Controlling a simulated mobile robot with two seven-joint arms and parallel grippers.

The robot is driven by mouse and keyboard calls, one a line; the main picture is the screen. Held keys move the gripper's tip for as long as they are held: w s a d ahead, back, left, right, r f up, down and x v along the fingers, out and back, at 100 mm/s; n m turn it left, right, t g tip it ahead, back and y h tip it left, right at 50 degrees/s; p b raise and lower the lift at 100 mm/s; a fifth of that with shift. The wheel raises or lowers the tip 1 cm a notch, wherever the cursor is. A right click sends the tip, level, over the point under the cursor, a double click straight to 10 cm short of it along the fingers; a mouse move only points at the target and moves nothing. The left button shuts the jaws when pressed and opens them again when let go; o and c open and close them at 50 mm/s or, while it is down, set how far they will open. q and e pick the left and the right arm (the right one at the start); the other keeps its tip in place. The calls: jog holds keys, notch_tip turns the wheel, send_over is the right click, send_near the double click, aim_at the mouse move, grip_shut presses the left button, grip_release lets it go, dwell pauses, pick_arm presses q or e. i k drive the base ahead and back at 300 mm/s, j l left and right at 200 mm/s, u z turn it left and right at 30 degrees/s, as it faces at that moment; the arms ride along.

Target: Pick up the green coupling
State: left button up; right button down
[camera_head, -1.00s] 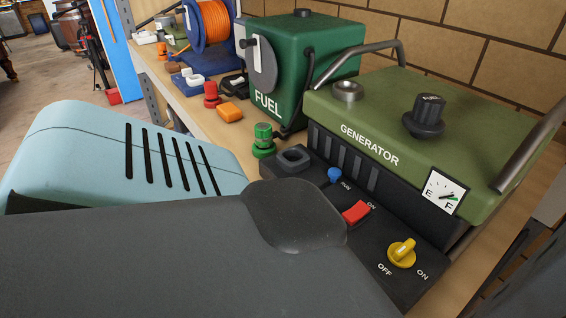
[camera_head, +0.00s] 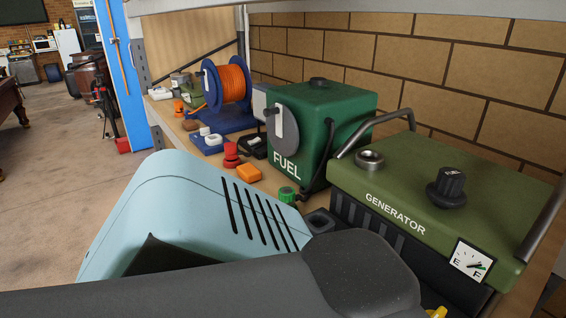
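The green coupling (camera_head: 287,195) stands on the bench in front of the green fuel can (camera_head: 345,128) and left of the generator (camera_head: 400,178). Only its green top shows; the teal and dark grey links of my own arm hide its lower part. A black square socket (camera_head: 319,222) sits to its right, on the generator's front. Neither gripper's fingers show in this view, so I cannot see where they are relative to the coupling.
A red coupling (camera_head: 231,155) and an orange block (camera_head: 249,173) lie left of the green coupling. A blue reel with orange hose (camera_head: 232,83) stands farther back. A brick wall (camera_head: 430,60) closes off the back. Open floor (camera_head: 50,170) lies at left.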

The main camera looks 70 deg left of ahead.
aim_at(287, 195)
jog(key=k, duration=0.6)
jog(key=u, duration=2.1)
jog(key=i+l, duration=0.1)
jog(key=i, duration=0.15)
jog(key=i+l, duration=0.15)
jog(key=i, duration=0.15)
